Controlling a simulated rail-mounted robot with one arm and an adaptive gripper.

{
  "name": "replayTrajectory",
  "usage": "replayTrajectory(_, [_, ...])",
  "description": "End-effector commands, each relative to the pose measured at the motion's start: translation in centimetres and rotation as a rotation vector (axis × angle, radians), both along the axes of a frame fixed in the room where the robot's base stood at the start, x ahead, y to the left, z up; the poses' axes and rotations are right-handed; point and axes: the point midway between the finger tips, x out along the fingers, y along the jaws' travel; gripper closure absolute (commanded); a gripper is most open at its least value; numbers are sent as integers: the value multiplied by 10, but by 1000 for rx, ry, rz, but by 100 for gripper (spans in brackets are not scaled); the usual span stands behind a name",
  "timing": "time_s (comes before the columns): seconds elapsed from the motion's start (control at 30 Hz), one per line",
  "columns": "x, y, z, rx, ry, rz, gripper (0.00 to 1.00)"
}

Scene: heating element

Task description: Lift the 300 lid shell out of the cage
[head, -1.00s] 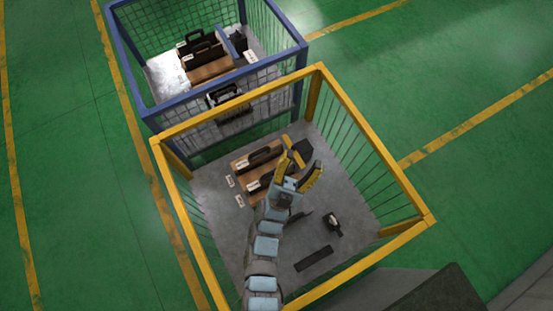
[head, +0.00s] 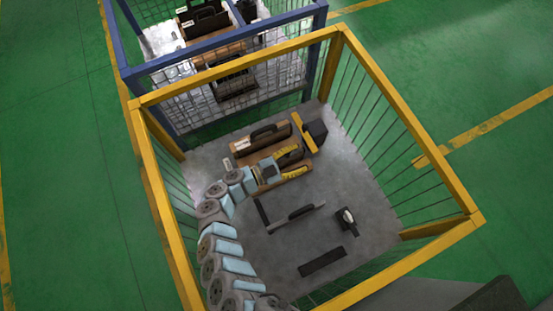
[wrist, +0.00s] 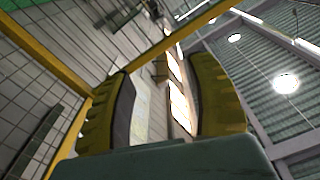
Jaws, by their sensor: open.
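Inside the yellow cage (head: 390,92), a black handled part (head: 262,135) lies on a wooden block, with a white label at its left end. A second dark part on wood (head: 286,170) lies just in front, mostly hidden by my gripper. The label text is too small to read, so I cannot tell which is the 300 lid shell. My gripper (head: 304,162) is open, pointing right over the second part; contact cannot be told. In the wrist view its two yellow fingers (wrist: 165,95) are apart with nothing between them.
A black block with a yellow bar (head: 315,132) stands right of the parts. A thin dark handled piece (head: 292,215), a small black-and-white item (head: 346,219) and a flat dark bar (head: 322,261) lie on the cage floor. A blue cage (head: 160,68) stands behind.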

Motion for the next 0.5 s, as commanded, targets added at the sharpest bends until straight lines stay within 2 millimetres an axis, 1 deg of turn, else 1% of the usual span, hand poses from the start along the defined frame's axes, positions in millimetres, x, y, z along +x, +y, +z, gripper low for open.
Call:
replayTrajectory(0.03, [7, 8, -30, 35, 25, 2, 43])
replayTrajectory(0.2, [25, 42, -89, 143, 132, 26, 43])
replayTrajectory(0.33, [38, 69, -125, 213, 205, 58, 43])
replayTrajectory(0.4, [44, 82, -139, 243, 238, 76, 43])
replayTrajectory(0.5, [49, 96, -153, 272, 276, 97, 43])
